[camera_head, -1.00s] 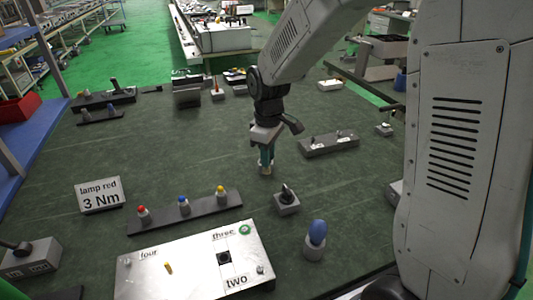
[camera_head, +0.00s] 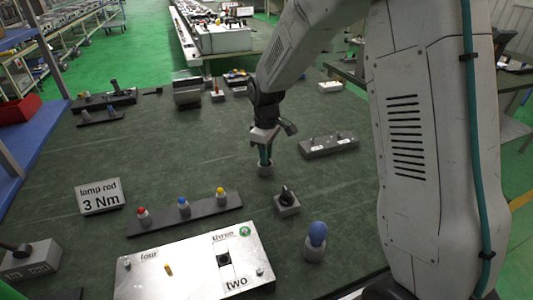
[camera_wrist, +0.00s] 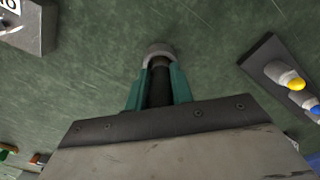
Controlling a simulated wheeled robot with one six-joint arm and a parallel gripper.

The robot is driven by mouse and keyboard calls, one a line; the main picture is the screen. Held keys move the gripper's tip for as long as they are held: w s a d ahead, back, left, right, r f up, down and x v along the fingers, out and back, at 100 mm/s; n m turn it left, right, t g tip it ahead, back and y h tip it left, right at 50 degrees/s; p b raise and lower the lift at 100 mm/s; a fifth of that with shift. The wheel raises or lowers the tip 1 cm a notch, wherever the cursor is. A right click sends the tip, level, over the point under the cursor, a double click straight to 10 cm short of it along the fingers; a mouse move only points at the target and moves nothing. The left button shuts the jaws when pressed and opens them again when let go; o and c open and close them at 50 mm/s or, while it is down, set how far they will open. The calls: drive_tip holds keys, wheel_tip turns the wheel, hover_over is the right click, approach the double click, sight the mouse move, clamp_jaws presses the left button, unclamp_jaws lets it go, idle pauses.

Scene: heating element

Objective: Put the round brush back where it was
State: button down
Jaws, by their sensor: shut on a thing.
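My gripper (camera_head: 265,157) points down near the middle of the green table, its teal fingers shut on a dark, upright cylindrical thing, which I take to be the round brush (camera_wrist: 160,85). In the wrist view the brush stands between the two fingers, with its far end at a light grey round holder (camera_wrist: 159,49). The holder (camera_head: 265,170) also shows in the head view, directly under the fingers. The brush's bristles are hidden, and I cannot tell how deep it sits in the holder.
A grey block with a black knob (camera_head: 287,203) and a blue-topped holder (camera_head: 316,240) stand in front. A dark rail (camera_head: 205,210) carries red, blue and yellow pieces. A long grey block (camera_head: 328,145) lies to the right.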

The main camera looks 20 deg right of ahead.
drive_tip(key=shift+f, duration=0.2)
drive_tip(key=c, duration=1.2)
unclamp_jaws()
wheel_tip(320, 180, up, 13)
drive_tip(key=shift+f, duration=0.2)
drive_tip(key=s+d+r+m, duration=0.1)
drive_tip(key=s+r+m, duration=0.1)
drive_tip(key=s+r, duration=0.6)
drive_tip(key=s+d+f+m+t, duration=0.1)
drive_tip(key=s+m, duration=0.6)
drive_tip(key=s, duration=1.9)
drive_tip(key=shift+d+f, duration=0.35)
drive_tip(key=shift+d, duration=0.2)
